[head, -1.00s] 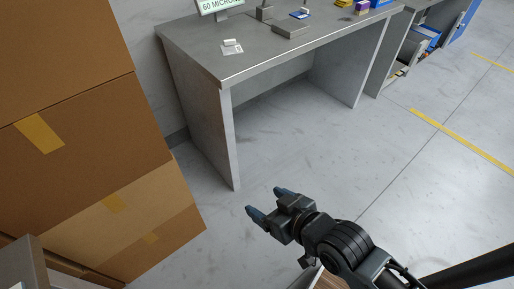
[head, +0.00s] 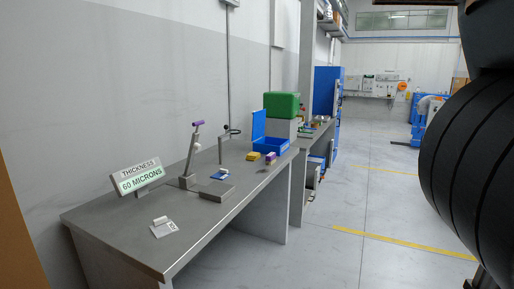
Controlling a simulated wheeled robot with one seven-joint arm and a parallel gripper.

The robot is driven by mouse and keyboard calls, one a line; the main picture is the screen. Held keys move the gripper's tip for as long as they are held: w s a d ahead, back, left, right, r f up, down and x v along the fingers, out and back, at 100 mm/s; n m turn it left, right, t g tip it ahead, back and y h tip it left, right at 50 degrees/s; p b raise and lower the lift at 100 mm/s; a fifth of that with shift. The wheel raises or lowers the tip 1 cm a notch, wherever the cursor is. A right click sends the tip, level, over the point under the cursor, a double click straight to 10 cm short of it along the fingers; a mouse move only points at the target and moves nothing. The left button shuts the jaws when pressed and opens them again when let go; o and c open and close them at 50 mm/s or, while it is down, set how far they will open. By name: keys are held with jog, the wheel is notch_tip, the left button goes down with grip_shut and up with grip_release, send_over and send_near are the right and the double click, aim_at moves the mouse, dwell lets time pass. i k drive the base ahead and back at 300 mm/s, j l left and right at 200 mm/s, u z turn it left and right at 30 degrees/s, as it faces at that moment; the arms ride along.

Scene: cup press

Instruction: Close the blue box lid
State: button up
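The blue box (head: 272,146) sits at the far end of the grey workbench. Its blue lid (head: 259,125) stands upright, open, at the left side of the box. My gripper is not in the current head view; only a large dark ribbed part of my arm shows at the right edge. Whether the gripper holds anything is hidden now.
The workbench (head: 215,196) also bears a press stand (head: 188,165), a thickness sign (head: 138,176), a small white item (head: 163,226) and yellow and purple blocks (head: 254,156). A green bin (head: 281,104) stands behind the box. The floor (head: 340,215) at right is clear.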

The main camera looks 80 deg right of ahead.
aim_at(259, 118)
jog(key=i+z, duration=0.15)
jog(key=z, duration=0.25)
jog(key=i+z, duration=0.15)
jog(key=z, duration=0.2)
jog(key=i+j+z, duration=0.1)
jog(key=z, duration=1.45)
